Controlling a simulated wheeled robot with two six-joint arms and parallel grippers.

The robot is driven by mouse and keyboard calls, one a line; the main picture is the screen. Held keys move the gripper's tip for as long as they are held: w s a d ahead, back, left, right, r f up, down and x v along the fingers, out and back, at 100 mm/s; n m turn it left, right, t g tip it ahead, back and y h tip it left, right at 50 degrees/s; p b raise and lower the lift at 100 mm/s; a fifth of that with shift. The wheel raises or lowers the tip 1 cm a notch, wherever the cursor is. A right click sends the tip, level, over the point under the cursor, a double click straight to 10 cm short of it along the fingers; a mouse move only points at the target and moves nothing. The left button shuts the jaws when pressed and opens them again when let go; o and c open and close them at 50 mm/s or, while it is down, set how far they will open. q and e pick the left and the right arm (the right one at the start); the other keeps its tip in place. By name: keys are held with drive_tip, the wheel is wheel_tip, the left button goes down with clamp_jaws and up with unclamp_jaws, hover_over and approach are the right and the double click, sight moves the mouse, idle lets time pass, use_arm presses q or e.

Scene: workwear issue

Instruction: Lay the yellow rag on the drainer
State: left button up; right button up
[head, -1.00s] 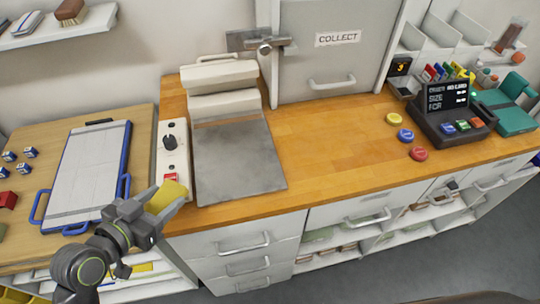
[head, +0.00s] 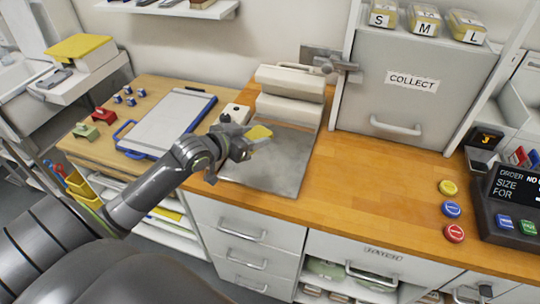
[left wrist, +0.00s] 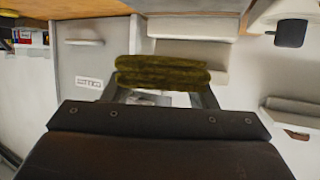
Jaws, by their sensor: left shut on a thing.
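The yellow rag (head: 259,133) is in the fingers of my left gripper (head: 244,140), over the grey metal plate (head: 270,170) of the press on the wooden counter. In the left wrist view the rag (left wrist: 160,73) looks like a dark olive folded bundle across the fingertips. The gripper is shut on it. I cannot tell the gap between rag and plate. No drainer can be made out for certain; a pale sink-like unit (head: 12,52) is cut off at the far left. My right gripper is not in view.
A white ledge (head: 85,78) with a yellow-topped stack stands at the left. A blue-edged board (head: 170,122) lies on the left worktop. The cream press head (head: 290,85) rises behind the plate. Counter right of the plate is clear up to the coloured buttons (head: 452,209).

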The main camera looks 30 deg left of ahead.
sight(253, 166)
use_arm(q)
wheel_tip(253, 166, down, 10)
drive_tip(key=shift+w+a+r, duration=0.15)
drive_tip(key=shift+r, duration=0.05)
idle(0.3)
drive_tip(key=shift+f, duration=0.15)
drive_tip(key=o, duration=1)
drive_tip(key=shift+c, duration=0.2)
